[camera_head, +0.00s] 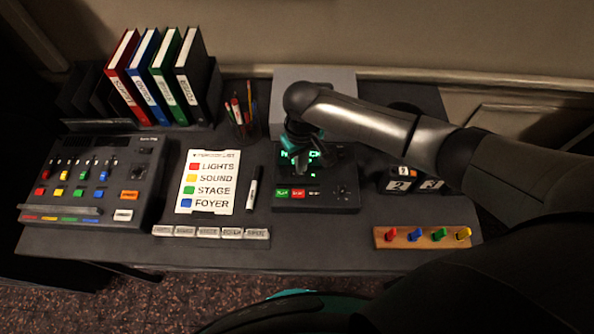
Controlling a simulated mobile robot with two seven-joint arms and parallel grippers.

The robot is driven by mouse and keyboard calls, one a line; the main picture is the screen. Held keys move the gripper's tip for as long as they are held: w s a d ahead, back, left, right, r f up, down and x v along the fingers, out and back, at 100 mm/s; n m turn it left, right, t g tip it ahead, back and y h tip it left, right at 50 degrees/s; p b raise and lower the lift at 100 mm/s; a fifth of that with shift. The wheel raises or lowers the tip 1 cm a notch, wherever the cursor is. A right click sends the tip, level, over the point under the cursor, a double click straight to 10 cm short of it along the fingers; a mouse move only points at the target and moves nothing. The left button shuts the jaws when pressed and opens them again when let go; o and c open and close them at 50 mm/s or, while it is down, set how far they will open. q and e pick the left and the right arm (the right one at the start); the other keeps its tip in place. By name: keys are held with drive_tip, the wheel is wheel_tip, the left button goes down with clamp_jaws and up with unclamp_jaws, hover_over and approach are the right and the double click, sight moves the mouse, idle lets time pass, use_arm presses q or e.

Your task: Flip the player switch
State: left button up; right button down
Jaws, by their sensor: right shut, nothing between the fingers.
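The player (345,200) is a dark box in the middle of the desk with a lit green display, partly covered by my gripper. Its front panel has a green button (283,193), a red button (298,194) and a dark control (341,190) at the right. I cannot tell which part is its switch. My right gripper (301,160) is shut and empty, pointing down over the player's display. I cannot tell whether the fingertips touch it. My left gripper is not in view.
Behind stand binders (158,75), a pen cup (240,120) and a grey box (345,82). A wooden board with coloured pegs (402,242) lies front right.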

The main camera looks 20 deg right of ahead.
drive_tip(key=shift+f+b, duration=0.5)
drive_tip(key=shift+f, duration=0.45)
idle(0.7)
wheel_tip(320, 180, up, 7)
drive_tip(key=p, duration=0.8)
drive_tip(key=shift+p, duration=0.35)
idle(0.4)
